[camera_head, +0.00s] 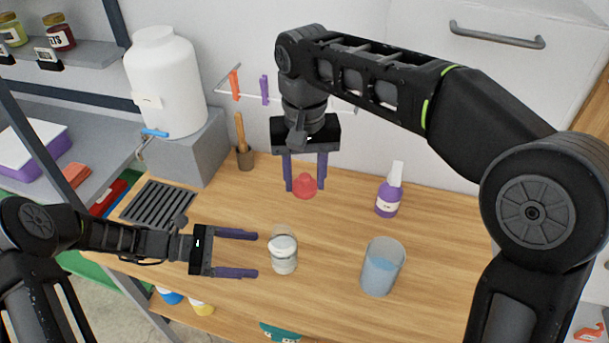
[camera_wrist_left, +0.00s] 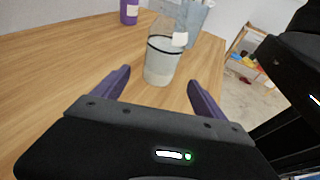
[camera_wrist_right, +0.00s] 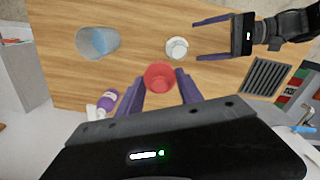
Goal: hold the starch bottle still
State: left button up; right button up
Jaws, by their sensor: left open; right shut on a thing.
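A clear glass bottle (camera_head: 283,257) with white contents, which looks like the starch bottle, stands upright on the wooden table. It also shows in the left wrist view (camera_wrist_left: 161,65); I cannot read any label. My left gripper (camera_head: 257,254) is open and level, its two purple fingers pointing at the bottle. The bottle is just beyond the fingertips, apart from them as far as I can see. My right gripper (camera_head: 305,183) points down, shut on a red cup-like thing (camera_head: 304,189), held above the table behind the bottle. The red thing also shows in the right wrist view (camera_wrist_right: 160,77).
A beaker of blue liquid (camera_head: 382,267) stands right of the bottle. A purple bottle with a white top (camera_head: 390,190) stands behind it. A dark slotted grate (camera_head: 158,204), a pot with a wooden tool (camera_head: 245,158) and a white tank (camera_head: 165,80) are at the left.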

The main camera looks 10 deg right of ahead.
aim_at(279, 257)
pick_arm(q)
jog(key=x, duration=0.8)
jog(key=c, duration=0.9)
jog(key=shift+c, duration=0.3)
dwell(0.8)
pick_arm(e)
jog(key=shift+n, duration=0.4)
jog(key=a+f, duration=0.1)
jog(key=f, duration=0.1)
jog(key=a+f, duration=0.4)
jog(key=f, duration=0.1)
